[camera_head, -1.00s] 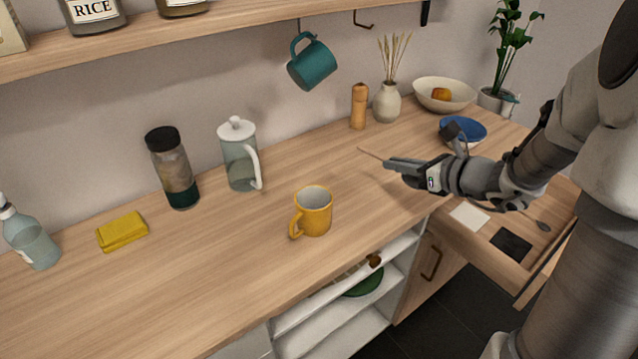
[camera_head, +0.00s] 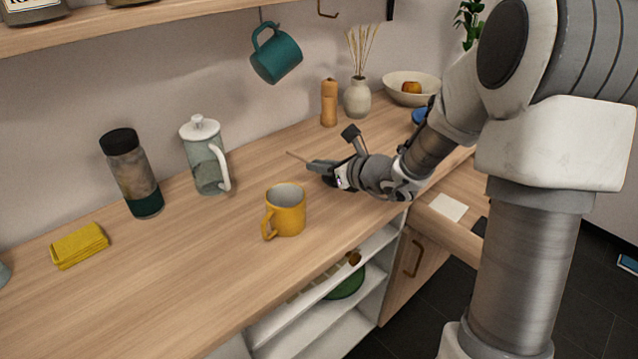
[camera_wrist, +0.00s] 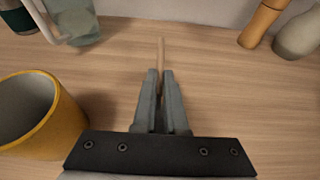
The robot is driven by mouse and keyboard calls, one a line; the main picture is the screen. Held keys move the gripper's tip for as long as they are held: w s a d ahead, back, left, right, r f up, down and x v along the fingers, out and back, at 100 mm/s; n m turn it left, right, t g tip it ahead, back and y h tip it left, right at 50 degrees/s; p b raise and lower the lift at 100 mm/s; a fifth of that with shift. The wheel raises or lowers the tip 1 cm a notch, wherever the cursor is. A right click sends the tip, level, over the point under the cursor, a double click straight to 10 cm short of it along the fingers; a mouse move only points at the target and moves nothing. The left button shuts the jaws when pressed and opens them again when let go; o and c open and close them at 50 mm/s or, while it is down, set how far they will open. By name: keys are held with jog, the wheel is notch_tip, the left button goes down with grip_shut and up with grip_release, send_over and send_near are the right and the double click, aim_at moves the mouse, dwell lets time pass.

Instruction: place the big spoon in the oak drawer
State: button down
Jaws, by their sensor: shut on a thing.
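My gripper (camera_head: 314,166) is shut on a thin, light wooden stick (camera_head: 297,156), which looks like part of the big spoon. The stick juts out past the fingertips, also in the wrist view (camera_wrist: 161,50). No spoon bowl shows, so I cannot be sure what it is. The gripper is over the counter, behind and right of the yellow mug. The open oak drawer (camera_head: 462,232) is at the right, below the counter top. My arm hides much of it.
The yellow mug (camera_head: 285,211) stands close to the gripper; its rim shows at left in the wrist view (camera_wrist: 62,115). A glass jug (camera_head: 208,165), a pepper mill (camera_head: 329,103) and a vase (camera_head: 357,98) stand behind. A white square (camera_head: 448,207) lies in the drawer.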

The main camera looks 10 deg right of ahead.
aim_at(319, 188)
jog(key=shift+f+b, duration=0.7)
jog(key=shift+f, duration=1.25)
jog(key=shift+f, duration=0.1)
jog(key=shift+f, duration=0.15)
jog(key=c, duration=1)
grip_release()
jog(key=shift+o, duration=0.2)
